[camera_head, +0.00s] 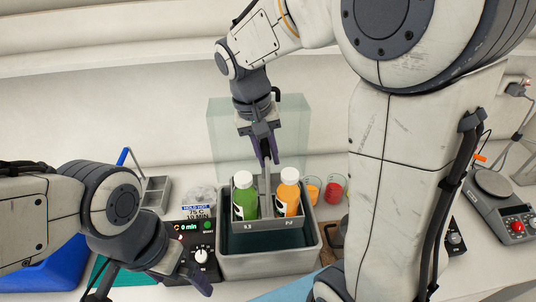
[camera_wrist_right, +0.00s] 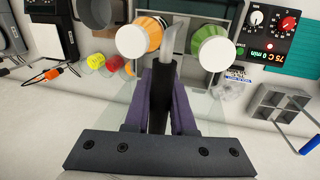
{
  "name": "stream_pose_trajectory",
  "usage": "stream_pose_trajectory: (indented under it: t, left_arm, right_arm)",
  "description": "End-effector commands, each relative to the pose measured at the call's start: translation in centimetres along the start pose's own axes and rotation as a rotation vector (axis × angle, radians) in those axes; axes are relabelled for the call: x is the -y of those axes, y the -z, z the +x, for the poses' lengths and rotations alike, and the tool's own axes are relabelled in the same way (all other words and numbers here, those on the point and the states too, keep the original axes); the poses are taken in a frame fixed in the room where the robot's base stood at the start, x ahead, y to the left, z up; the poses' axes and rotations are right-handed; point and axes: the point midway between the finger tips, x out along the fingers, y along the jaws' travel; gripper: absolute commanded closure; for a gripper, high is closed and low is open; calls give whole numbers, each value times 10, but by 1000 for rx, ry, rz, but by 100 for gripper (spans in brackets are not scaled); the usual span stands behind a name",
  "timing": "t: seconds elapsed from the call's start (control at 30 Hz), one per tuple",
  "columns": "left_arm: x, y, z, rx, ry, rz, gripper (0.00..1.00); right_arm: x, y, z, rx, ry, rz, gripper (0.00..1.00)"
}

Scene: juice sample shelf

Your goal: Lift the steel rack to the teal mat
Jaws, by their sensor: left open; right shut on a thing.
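The steel rack (camera_head: 265,190) holds a green bottle (camera_head: 245,197) and an orange bottle (camera_head: 288,194), both upright with white caps. It stands within the outline of the grey tub (camera_head: 310,262); I cannot tell whether its base touches the tub floor. My right gripper (camera_head: 265,160) is above, shut on the rack's upright handle, which also shows between its fingers in the right wrist view (camera_wrist_right: 170,42). My left gripper (camera_head: 155,278) is open and empty at the lower left. The teal mat (camera_head: 99,270) is mostly hidden behind the left arm; it also shows in the wrist view (camera_wrist_right: 300,62).
A control box (camera_head: 203,258) with knob and display stands left of the tub. A grey compartment tray (camera_head: 157,190) lies behind it. A blue bin (camera_head: 42,280) is at lower left. Red (camera_head: 334,188) and orange (camera_head: 312,190) beakers stand right of the tub; a scale (camera_head: 500,200) is far right.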

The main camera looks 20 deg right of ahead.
Motion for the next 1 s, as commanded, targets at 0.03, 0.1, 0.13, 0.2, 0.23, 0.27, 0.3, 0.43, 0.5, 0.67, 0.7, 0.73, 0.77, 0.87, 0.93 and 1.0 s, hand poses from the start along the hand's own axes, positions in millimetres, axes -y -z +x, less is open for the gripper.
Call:
stream_pose_trajectory:
  t: [0.03,0.1,0.13,0.2,0.23,0.27,0.3,0.43,0.5,0.67,0.7,0.73,0.77,0.87,0.93,1.0]
  left_arm:
    - [0,0,0,0,0,0,0]
    - [0,0,1,0,0,0,0]
    - [0,0,1,0,0,0,0]
    - [0,0,0,0,0,0,0]
    - [0,0,0,0,0,0,0]
    - [0,0,0,0,0,0,0]
    - [0,0,-1,0,0,0,0]
    - [0,0,-3,0,0,0,0]
    - [0,0,-4,0,0,0,0]
    - [0,0,-7,0,0,0,0]
    - [0,0,-8,0,0,0,0]
    - [-1,0,-8,0,0,0,0]
    - [-1,0,-9,0,0,0,0]
    - [-1,0,-10,0,0,0,0]
    - [-1,1,-12,0,0,0,0]
    - [-1,1,-13,0,0,0,0]
  right_arm:
    - [0,1,0,-3,1,0,100]
    - [0,1,0,-3,1,0,100]
    - [0,1,0,-3,1,0,100]
    - [1,1,-1,-3,1,0,100]
    - [2,1,-1,-3,1,0,100]
    - [3,1,-1,-3,1,0,100]
    - [5,0,-2,-3,1,-1,100]
    - [15,0,-4,-3,1,-2,100]
    - [21,0,-6,-4,1,-3,100]
    - [32,-1,-8,-3,1,-3,100]
    - [35,-1,-8,-3,1,-3,100]
    - [38,-1,-9,-3,1,-2,100]
    - [40,-1,-10,-3,1,-2,100]
    - [48,-2,-11,-3,1,-3,100]
    - [53,-2,-12,-2,1,-2,100]
    - [58,-3,-13,-3,1,-2,100]
